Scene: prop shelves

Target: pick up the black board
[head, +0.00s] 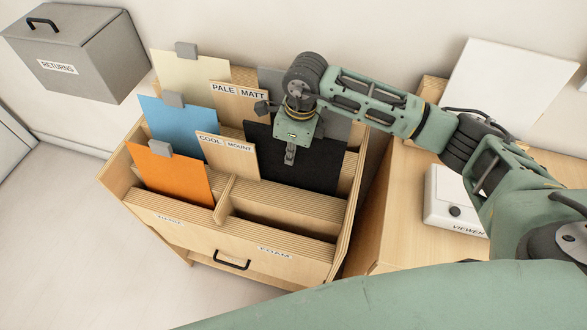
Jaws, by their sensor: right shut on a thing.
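The black board (310,167) stands upright in the right-hand part of the wooden rack (170,208), behind an empty front slot. A finger shows in front of the black face; the other side of the grip is hidden. The board's lower edge is hidden in the rack. My left gripper does not show.
Orange (170,178), blue (178,130) and cream (180,68) boards with grey clips stand at left. Dividers read "COOL MOUNT" (228,158) and "PALE MATT" (240,102). A grey board stands behind the arm. A white viewer (450,205) and white panel (505,85) are at right; a grey box (85,60) is upper left.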

